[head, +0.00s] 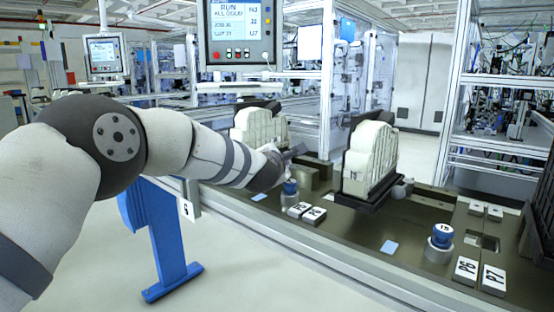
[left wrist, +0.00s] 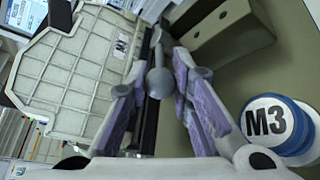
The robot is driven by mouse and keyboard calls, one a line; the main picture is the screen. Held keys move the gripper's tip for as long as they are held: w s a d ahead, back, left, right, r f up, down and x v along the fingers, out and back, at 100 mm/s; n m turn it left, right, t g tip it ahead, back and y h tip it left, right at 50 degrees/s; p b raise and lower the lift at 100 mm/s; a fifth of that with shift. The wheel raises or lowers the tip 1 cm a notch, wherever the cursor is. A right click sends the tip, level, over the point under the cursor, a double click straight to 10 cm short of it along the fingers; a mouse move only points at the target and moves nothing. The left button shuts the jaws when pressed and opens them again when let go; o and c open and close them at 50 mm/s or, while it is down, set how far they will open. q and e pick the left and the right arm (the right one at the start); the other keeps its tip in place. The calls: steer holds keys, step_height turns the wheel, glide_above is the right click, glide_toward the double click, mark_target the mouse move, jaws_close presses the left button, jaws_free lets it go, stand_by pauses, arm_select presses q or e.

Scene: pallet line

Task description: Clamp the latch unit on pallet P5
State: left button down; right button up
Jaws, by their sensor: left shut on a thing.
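My left gripper (left wrist: 160,88) is shut on a grey ball knob (left wrist: 160,82), which sits between its two pads beside the cream ribbed unit (left wrist: 75,75). In the head view this unit (head: 256,126) stands upright on the line, just beyond my gripper (head: 284,160), whose fingertips are hard to make out. A dark upright edge runs beside the unit. A blue button marked M3 (left wrist: 272,122) is close to the right finger in the wrist view. The unit's own label is too small to read surely. My right gripper is not in view.
A second cream unit (head: 369,158) stands on a dark pallet to the right, with a similar ball knob (head: 402,188). Blue buttons (head: 442,236) and white label blocks (head: 466,269) sit along the line. A blue stand (head: 160,238) is in front; a screen (head: 238,30) hangs above.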

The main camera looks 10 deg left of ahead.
arm_select(q)
steer(key=shift+s+d+f, duration=0.1)
steer(key=shift+d, duration=0.15)
steer(key=c, duration=1.4)
jaws_free()
steer(key=shift+a, duration=0.1)
